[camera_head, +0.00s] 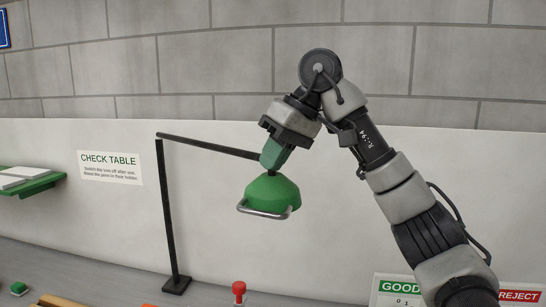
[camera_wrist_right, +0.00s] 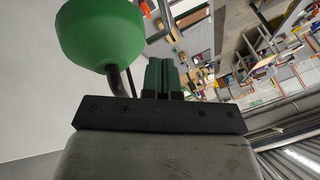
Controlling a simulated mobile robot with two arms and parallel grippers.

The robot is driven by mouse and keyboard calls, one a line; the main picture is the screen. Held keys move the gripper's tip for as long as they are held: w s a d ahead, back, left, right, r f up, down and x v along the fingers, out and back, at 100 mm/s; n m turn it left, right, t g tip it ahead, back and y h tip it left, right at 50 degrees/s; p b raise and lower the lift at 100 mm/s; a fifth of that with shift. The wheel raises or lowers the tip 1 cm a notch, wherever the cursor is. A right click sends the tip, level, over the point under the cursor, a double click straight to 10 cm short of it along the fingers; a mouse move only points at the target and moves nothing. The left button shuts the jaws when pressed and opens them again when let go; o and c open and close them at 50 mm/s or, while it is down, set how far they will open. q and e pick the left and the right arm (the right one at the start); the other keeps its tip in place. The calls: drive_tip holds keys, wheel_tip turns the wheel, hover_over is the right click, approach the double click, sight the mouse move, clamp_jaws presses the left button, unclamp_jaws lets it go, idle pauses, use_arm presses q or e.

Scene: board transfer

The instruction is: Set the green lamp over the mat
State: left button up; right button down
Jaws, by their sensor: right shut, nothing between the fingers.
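The green lamp (camera_head: 272,190) is a dome with a metal handle (camera_head: 264,213) along its lower front. It hangs at the end of a black arm (camera_head: 208,145) on an upright black stand. My right gripper (camera_head: 272,155) has green fingers and is shut and empty, just above the lamp in the head view. In the right wrist view the lamp (camera_wrist_right: 101,32) is at the upper left, beside my shut fingers (camera_wrist_right: 164,74), with a gap between. I cannot make out the mat in either view. My left gripper is out of view.
The stand's foot (camera_head: 176,285) is on the grey table. A red button (camera_head: 239,288) is at the front edge and a green one (camera_head: 19,288) at the far left. A green shelf (camera_head: 35,187) holds white items. GOOD (camera_head: 398,287) and REJECT (camera_head: 519,296) signs are at the lower right.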

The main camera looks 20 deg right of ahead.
sight(243, 207)
drive_tip(key=p+x, duration=0.1)
drive_tip(key=x, duration=0.4)
drive_tip(key=shift+a+f, duration=0.25)
drive_tip(key=shift+a, duration=0.05)
drive_tip(key=shift+w+a+f+p, duration=0.2)
drive_tip(key=shift+f+p, duration=0.15)
drive_tip(key=shift+f, duration=0.3)
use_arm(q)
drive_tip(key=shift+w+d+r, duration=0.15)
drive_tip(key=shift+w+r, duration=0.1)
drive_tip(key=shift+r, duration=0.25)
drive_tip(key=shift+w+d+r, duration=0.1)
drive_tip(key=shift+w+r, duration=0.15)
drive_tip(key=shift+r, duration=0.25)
use_arm(e)
drive_tip(key=shift+s+a, duration=0.1)
